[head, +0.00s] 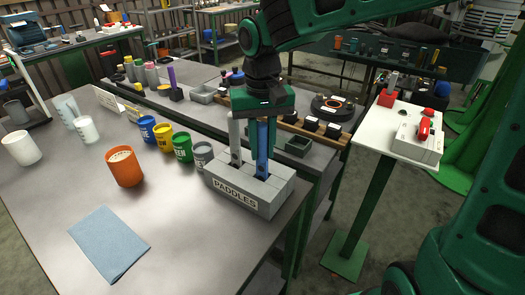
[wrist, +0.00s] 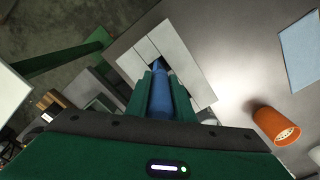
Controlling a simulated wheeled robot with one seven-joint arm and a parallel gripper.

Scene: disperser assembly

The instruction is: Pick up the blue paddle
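The blue paddle (head: 262,145) stands upright in a slot of the grey paddle holder (head: 236,202), which is labelled PADDLES. My gripper (head: 262,152) points down over the holder from above, with one green finger on each side of the blue handle. In the wrist view the blue paddle (wrist: 161,98) fills the space between the fingers, which look shut on it. Its lower end is hidden in the holder. A grey paddle (head: 235,138) stands in the holder just left of my gripper.
An orange cup (head: 124,167) and several small coloured pots, including a green one (head: 182,147), stand left of the holder. A blue cloth (head: 109,243) lies at the front. A white stand with a red button (head: 423,128) is at right. The table's front middle is clear.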

